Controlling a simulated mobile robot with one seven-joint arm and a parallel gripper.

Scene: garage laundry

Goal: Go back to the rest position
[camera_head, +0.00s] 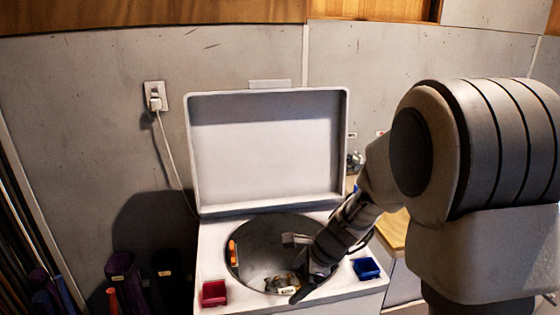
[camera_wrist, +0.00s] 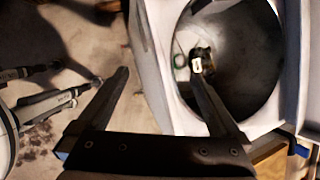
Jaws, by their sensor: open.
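One finger overlaps the washer opening there, and the other is over the floor side. A small dark object with a pale yellow label (camera_wrist: 203,65) lies inside the drum, apart from the fingers as far as I can tell. My arm comes in from the right in the head view and hides part of the drum's right side.
The washer's lid (camera_head: 268,150) stands open. A red bin (camera_head: 214,293) and a blue bin (camera_head: 367,268) sit on the washer's front corners. An orange item (camera_head: 233,252) is at the drum's left side. A cord (camera_head: 172,150) hangs from a wall outlet. Dark containers (camera_head: 125,275) stand left.

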